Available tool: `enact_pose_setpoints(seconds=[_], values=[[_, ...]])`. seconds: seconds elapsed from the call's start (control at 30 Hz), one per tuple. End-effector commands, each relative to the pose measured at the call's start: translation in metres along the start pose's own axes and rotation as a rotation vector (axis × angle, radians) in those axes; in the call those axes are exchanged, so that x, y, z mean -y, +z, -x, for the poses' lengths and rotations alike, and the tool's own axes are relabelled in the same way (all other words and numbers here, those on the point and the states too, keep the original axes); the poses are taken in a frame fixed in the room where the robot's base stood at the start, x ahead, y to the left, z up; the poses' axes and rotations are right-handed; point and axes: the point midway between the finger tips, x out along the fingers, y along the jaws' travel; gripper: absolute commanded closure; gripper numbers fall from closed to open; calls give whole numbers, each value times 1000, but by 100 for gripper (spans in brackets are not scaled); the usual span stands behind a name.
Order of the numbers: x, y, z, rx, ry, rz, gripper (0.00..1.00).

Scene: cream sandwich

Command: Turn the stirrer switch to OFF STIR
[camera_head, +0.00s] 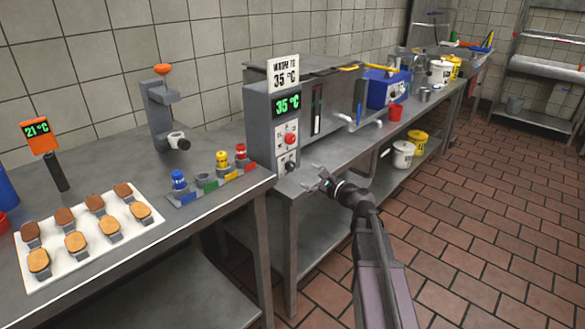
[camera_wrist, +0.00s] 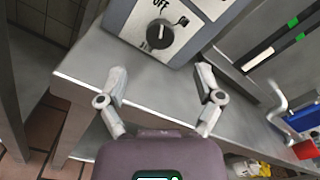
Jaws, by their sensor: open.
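The stirrer switch is a black round knob (camera_wrist: 160,34) on a light plate at the bottom of a grey control box. The plate has an OFF mark above the knob and a small symbol to its upper right. A pale line shows on the knob, but I cannot tell clearly which mark it points to. In the head view the knob (camera_head: 290,167) sits low on the control box (camera_head: 259,125). My gripper (camera_wrist: 160,75) is open and empty, its fingers spread either side below the knob, apart from it. In the head view my gripper (camera_head: 318,182) is right of the knob.
A red knob (camera_head: 290,139) and a green 35 °C display (camera_head: 288,105) are above the switch. A blue box (camera_head: 388,88) and red cup (camera_head: 396,112) stand farther along the counter.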

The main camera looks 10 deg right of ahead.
Motion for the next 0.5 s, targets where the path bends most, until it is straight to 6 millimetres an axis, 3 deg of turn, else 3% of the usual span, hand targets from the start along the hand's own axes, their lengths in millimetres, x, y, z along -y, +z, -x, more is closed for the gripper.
enact_pose_setpoints(seconds=[0.2, 0.5], values=[[2, -1, -36, 1, 1, 0, 15], [1, -1, -70, 0, 0, 0, 15]])
